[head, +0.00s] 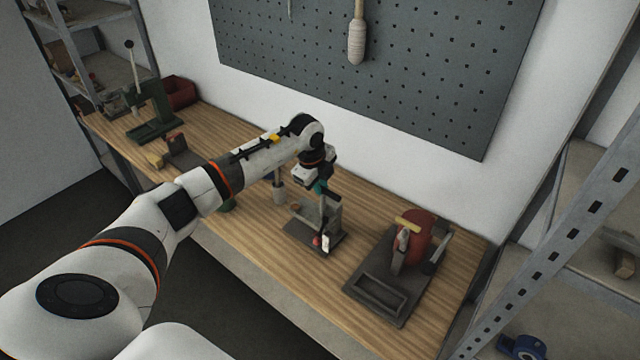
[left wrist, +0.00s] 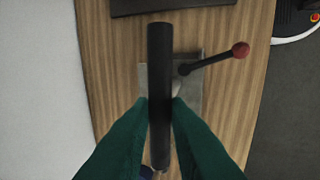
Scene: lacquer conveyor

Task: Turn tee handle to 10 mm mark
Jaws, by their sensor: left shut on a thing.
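The tee handle (left wrist: 159,60) is a black bar in the left wrist view, running up and down the picture. My left gripper (left wrist: 160,112) has green fingers on both sides of the bar and is shut on it. Under the bar is a grey metal fixture (left wrist: 191,72), with a black lever ending in a red knob (left wrist: 240,49) to the right. In the head view the fixture (head: 318,225) stands on the bench below my left gripper (head: 321,188), with the wrist hiding part of it. The 10 mm mark cannot be made out. My right gripper is not in view.
The wooden bench (head: 370,208) carries a dark tray base with a red device (head: 418,235) at right. A green lever press (head: 152,115) and a red bin (head: 178,92) stand at far left. A pegboard (head: 400,70) hangs behind, and a metal rack (head: 560,240) stands at right.

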